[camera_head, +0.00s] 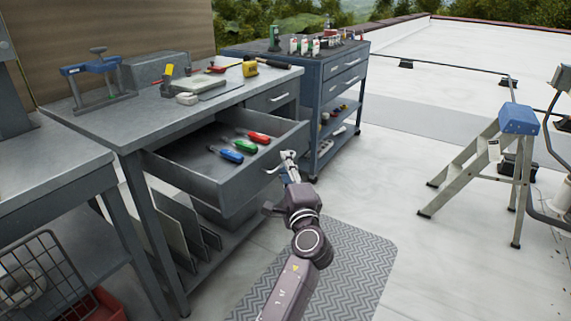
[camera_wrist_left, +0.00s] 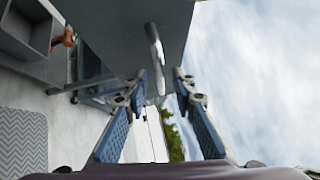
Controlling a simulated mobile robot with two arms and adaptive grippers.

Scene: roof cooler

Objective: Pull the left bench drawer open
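The left bench drawer (camera_head: 222,185) is pulled well out of the grey workbench (camera_head: 215,110), its inside showing. Red, green and blue screwdrivers (camera_head: 240,145) lie in it. My left gripper (camera_head: 288,160) is at the right part of the drawer front, by its pale bar handle (camera_head: 271,170). In the left wrist view, my left gripper (camera_wrist_left: 161,80) has its two blue fingers apart. The handle (camera_wrist_left: 154,45) reaches down to the gap between the fingertips, nearer the left finger. I cannot tell whether they touch. My right gripper is not in view.
A second, closed drawer (camera_head: 272,97) is to the right in the bench. A blue-grey tool cart (camera_head: 318,75) stands beyond. Panels (camera_head: 175,230) lean under the bench. A grey patterned mat (camera_head: 350,260) lies in front. A stepladder (camera_head: 505,150) stands right, with clear floor between.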

